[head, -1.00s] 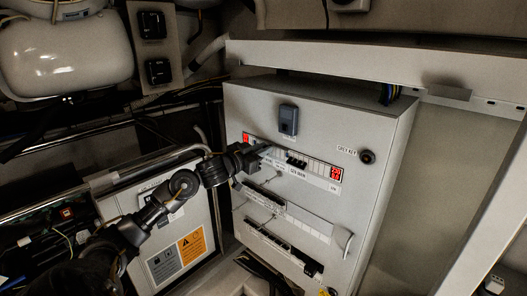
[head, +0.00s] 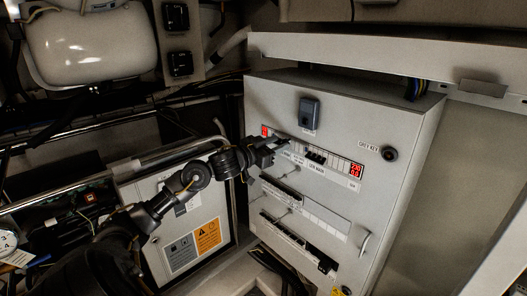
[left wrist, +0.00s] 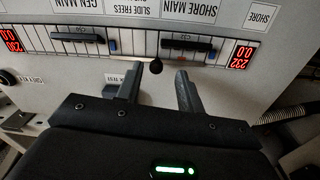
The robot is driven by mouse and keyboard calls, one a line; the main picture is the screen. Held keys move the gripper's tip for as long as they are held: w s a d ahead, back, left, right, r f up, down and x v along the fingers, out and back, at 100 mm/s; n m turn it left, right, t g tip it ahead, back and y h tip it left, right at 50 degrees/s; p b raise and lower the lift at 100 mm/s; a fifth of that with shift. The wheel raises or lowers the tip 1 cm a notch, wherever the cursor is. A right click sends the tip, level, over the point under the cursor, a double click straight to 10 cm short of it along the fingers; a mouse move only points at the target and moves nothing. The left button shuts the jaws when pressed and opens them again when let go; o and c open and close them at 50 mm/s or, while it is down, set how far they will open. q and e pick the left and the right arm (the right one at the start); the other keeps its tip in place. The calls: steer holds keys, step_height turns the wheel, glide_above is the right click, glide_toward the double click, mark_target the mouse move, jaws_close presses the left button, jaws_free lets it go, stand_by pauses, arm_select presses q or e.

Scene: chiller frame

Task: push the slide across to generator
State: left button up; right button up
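The slide shows as a small dark round knob (left wrist: 156,67) in the left wrist view, between two black breaker switches on the panel's upper row. That view is upside down. My left gripper (left wrist: 158,80) is open, its two fingers apart on either side of the knob's position; I cannot tell whether either touches it. In the head view my left gripper (head: 281,144) is at the left part of the upper row and hides the slide. The generator-side "GEN MAIN" label (left wrist: 83,4) is at the left in the wrist view. My right gripper is not in view.
A lower box with a warning label (head: 207,236) stands left. A beam (head: 380,60) crosses above.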

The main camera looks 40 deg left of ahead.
arm_select(q)
steer(key=s+a+b, duration=0.1)
steer(key=s+b, duration=0.1)
steer(key=s, duration=0.7)
stand_by(0.4)
